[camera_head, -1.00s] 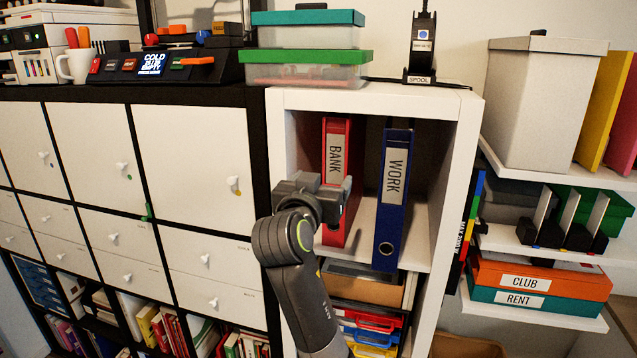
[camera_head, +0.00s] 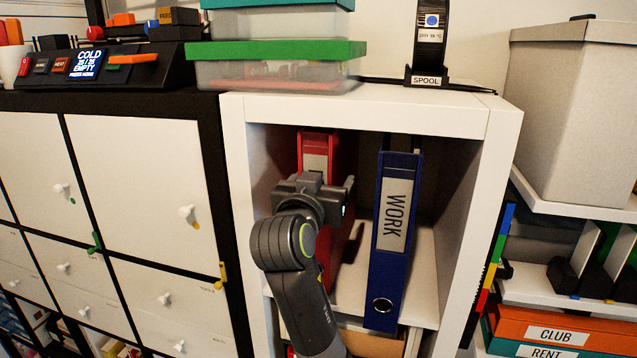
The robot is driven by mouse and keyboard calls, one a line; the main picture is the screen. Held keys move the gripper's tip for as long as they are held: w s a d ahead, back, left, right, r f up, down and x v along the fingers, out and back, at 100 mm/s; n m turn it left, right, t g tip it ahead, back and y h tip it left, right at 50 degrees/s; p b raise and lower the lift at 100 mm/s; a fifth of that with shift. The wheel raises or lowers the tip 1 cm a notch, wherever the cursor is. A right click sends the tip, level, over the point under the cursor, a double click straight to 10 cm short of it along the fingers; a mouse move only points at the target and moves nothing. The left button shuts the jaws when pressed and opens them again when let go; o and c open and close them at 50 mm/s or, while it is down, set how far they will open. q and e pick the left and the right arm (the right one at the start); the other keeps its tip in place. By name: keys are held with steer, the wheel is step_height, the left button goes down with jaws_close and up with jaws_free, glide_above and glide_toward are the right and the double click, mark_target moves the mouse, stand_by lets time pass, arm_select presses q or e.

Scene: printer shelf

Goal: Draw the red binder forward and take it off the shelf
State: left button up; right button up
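The red binder (camera_head: 316,142) stands upright in the left part of the white shelf's open compartment. My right gripper (camera_head: 318,188) is in front of its spine and covers most of its label. Part of the binder's red side shows to the right of the gripper. The fingertips are hidden behind the gripper body, so I cannot tell whether they are open, shut or touching the binder. My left gripper is not in view.
A blue binder (camera_head: 381,270) labelled WORK stands right of the red one, with a gap between them. Boxes with green and teal lids (camera_head: 275,50) and a SPOOL stand (camera_head: 426,80) are on top.

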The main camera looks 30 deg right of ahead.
steer(key=shift+s+a+r, duration=0.1)
jaws_close()
stand_by(0.6)
